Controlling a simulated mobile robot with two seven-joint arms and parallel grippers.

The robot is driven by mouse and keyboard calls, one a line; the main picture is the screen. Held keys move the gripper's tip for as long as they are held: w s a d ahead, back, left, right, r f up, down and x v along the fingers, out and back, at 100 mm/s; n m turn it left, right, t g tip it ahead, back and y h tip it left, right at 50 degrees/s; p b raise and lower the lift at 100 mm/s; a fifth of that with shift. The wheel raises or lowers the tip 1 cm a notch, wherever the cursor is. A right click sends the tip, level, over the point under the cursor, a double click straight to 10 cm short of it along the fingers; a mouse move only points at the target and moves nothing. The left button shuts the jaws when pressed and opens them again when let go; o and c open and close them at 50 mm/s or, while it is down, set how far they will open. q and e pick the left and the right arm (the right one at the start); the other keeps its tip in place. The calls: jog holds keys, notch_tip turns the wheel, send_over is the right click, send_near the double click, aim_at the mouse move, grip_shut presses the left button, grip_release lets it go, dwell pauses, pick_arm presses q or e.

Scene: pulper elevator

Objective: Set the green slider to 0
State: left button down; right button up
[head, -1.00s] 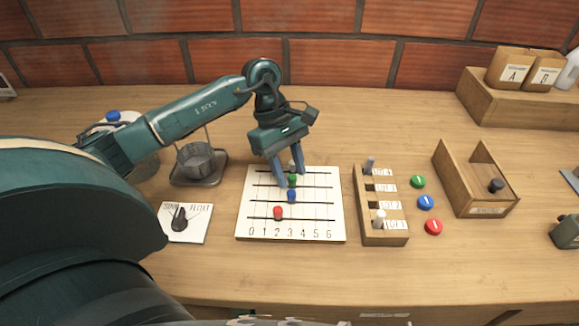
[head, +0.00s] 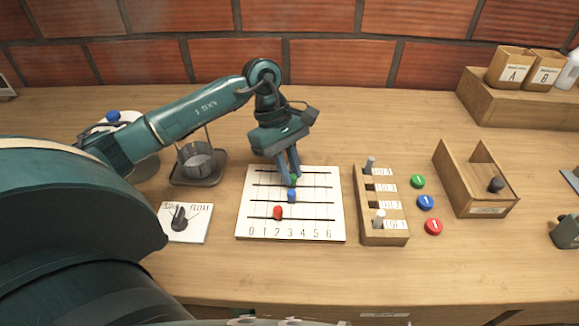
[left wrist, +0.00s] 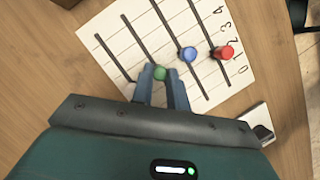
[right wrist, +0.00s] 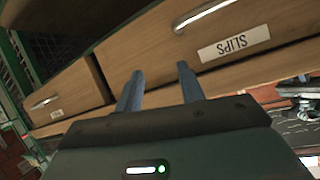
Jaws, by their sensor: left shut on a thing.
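The green slider (head: 293,180) sits on the second line from the top of the white slider board (head: 320,224), at about 3 on the scale of 0 to 6. My left gripper (head: 289,178) reaches down over the board and is shut on the green slider. In the left wrist view the green slider (left wrist: 160,73) shows between the two fingertips. The blue slider (head: 292,196) is on the line below, near 3, and the red slider (head: 278,213) is on the lowest line, near 2. My right gripper (right wrist: 158,82) is open and empty, in front of drawers.
A dial plate (head: 196,224) lies left of the board. A wooden block with pegs (head: 382,236) and green, blue and red round buttons (head: 418,181) stand to the right. A wooden tray (head: 462,183) is further right. A metal cup (head: 197,160) stands behind left.

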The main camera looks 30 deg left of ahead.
aim_at(261, 187)
pick_arm(q)
jog(key=shift+s+a+f, duration=0.1)
jog(key=shift+s+a, duration=0.05)
jog(key=shift+a, duration=0.2)
jog(key=s+a+b, duration=0.2)
jog(key=a, duration=0.1)
jog(key=s+a+b, duration=0.1)
jog(key=a, duration=0.1)
jog(key=shift+s+a+f, duration=0.1)
jog(key=shift+s+a+b, duration=0.15)
jog(key=shift+a+b, duration=0.1)
jog(key=shift+b, duration=0.1)
jog(key=shift+r, duration=0.2)
jog(key=c, duration=1.5)
grip_release()
jog(key=shift+s+a, duration=0.1)
jog(key=shift+a, duration=0.05)
jog(key=shift+o, duration=0.7)
pick_arm(e)
jog(key=shift+s+d+r+t, duration=0.25)
jog(key=shift+d+r+t, duration=0.15)
jog(key=shift+d+t, duration=0.3)
